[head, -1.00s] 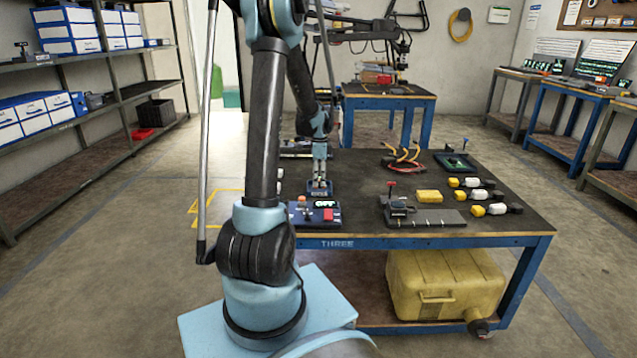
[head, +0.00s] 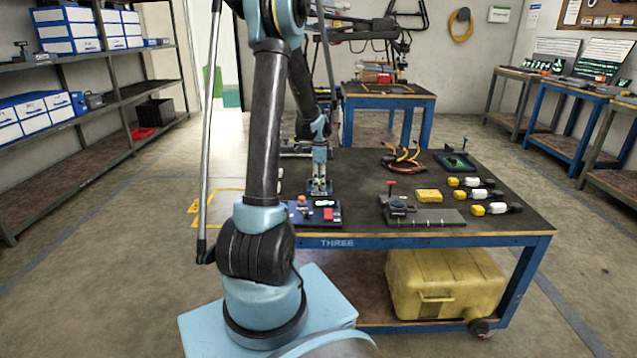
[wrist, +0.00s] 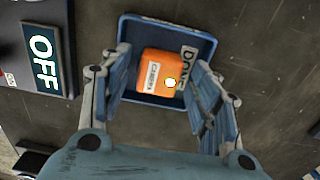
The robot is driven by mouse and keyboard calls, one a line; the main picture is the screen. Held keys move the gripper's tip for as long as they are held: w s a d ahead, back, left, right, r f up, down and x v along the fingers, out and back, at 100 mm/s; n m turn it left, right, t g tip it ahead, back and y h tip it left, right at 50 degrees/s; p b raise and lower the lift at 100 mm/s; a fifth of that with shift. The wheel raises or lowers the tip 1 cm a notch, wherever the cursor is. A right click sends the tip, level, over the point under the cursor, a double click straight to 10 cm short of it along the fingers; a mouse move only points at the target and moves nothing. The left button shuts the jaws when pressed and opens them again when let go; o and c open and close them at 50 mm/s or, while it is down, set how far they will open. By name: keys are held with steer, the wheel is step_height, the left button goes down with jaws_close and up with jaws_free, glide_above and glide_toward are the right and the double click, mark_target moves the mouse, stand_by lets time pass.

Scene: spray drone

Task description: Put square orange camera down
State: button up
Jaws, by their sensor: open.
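The square orange camera (wrist: 155,66), with a white label, sits inside a small blue tray (wrist: 208,42) marked "DONE" in the wrist view. My gripper (wrist: 160,72) is open, with one finger on each side of the camera and gaps between the fingers and its sides. The fingers hide parts of the tray's sides. In the head view my gripper (head: 319,187) points down at the left part of the dark workbench top (head: 350,175); the camera cannot be made out there.
A panel with an "OFF" sign (wrist: 43,50) lies left of the tray. Farther right on the bench are a grey fixture (head: 400,206), a yellow block (head: 429,196), several yellow-and-white connectors (head: 490,210) and a cable bundle (head: 403,160). A yellow case (head: 445,285) stands below.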

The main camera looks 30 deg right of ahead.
step_height(320, 180, up, 11)
steer(key=s+a+r+n, duration=0.1)
steer(key=a+r+n, duration=0.15)
steer(key=a, duration=0.45)
steer(key=s+a+r+n, duration=0.1)
steer(key=a+r+n, duration=0.15)
steer(key=a, duration=0.35)
steer(key=s+a+f+n+t, duration=0.1)
steer(key=s+a+n, duration=0.5)
steer(key=a, duration=0.5)
steer(key=s+a+f+n+t, duration=0.1)
steer(key=s+a+n, duration=0.5)
steer(key=a, duration=0.4)
steer(key=s+a+f+n, duration=0.6)
steer(key=s+f+n, duration=0.1)
steer(key=s, duration=0.2)
steer(key=shift+s+a+f+n, duration=0.15)
steer(key=shift+a+n, duration=0.1)
steer(key=shift+n, duration=0.05)
